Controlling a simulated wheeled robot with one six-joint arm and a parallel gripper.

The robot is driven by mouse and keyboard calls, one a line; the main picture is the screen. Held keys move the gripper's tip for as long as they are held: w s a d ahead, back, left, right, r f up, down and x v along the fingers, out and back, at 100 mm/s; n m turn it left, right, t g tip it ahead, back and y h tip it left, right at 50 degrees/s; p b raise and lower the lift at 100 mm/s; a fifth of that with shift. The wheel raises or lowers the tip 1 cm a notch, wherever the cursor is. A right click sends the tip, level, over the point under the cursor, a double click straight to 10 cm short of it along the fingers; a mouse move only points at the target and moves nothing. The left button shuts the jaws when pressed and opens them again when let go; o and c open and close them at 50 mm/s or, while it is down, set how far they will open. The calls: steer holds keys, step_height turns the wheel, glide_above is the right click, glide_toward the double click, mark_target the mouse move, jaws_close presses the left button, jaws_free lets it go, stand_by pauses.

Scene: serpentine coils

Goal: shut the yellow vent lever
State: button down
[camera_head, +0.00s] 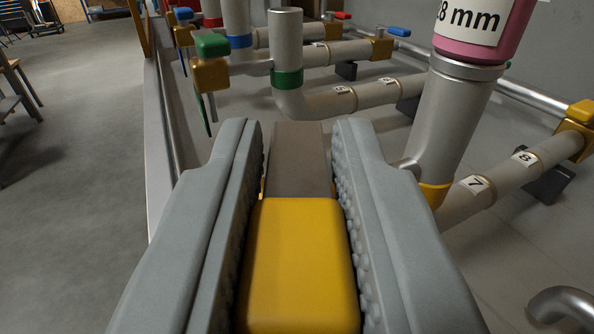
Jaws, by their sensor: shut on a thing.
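The yellow vent lever (300,262) lies between the two grey padded fingers of my gripper (298,215) at the lower middle of the view. It has a yellow block-shaped handle at the near end and a flat grey-brown arm (297,160) running away from me. My gripper is shut on the yellow handle, with a finger on each side. The far end of the lever and its valve body are mostly hidden by the fingers and the lever itself.
A grey upright pipe with a yellow band (448,125) and a pink top (487,25) stands close on the right. A green lever (211,45) is behind on the left; a blue lever (398,32) is at the back. Open floor (85,180) lies left.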

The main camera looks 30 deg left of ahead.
steer(key=n+g+y, duration=0.3)
steer(key=w+d+n+g+y, duration=0.1)
steer(key=n+g+y, duration=0.1)
steer(key=shift+g+y, duration=0.3)
steer(key=shift+g, duration=0.1)
steer(key=shift+r, duration=0.1)
steer(key=c, duration=1.3)
jaws_free()
steer(key=shift+w, duration=0.1)
step_height(320, 180, up, 10)
steer(key=shift+f, duration=0.1)
